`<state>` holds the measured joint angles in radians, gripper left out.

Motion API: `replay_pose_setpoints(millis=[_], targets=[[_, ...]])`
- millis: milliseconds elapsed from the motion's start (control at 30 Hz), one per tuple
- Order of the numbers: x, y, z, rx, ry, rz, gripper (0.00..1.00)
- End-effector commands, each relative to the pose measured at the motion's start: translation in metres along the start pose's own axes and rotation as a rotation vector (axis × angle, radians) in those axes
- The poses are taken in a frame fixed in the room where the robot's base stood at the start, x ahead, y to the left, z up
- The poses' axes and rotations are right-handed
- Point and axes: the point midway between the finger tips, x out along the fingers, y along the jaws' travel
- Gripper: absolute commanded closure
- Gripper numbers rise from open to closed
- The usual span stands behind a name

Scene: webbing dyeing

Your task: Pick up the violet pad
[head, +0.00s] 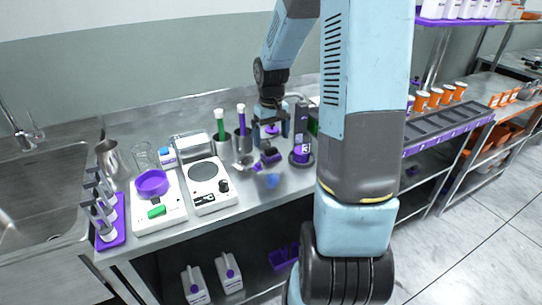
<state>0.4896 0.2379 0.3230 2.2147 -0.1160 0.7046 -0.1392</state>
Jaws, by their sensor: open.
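My gripper (271,134) hangs open above the steel counter, its two dark fingers pointing down. Just below it lies a small violet and dark piece (269,157), apart from the fingers as far as I can see. It may be the violet pad, but it is too small to be sure. A blue patch (272,181) shows on the counter in front of it. A round violet dish (151,183) sits on a white device at the left. A flat violet base (112,225) under a rack lies at the counter's left end.
A white hotplate-like device (209,186) stands left of my gripper. Steel beakers with green and violet tubes (241,120) stand close by on the left. A violet-banded cylinder (302,152) stands close on the right. A sink (40,190) is far left. My arm hides part of the counter.

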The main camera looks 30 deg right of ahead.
Motion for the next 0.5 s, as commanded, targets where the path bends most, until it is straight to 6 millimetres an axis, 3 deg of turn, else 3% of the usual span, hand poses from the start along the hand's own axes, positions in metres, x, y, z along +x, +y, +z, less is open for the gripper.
replay_pose_setpoints(millis=[267,500], targets=[[0.017,0.000,0.001,0.001,-0.002,-0.001,0.02],[0.050,0.001,0.004,-0.001,-0.002,-0.001,0.02]])
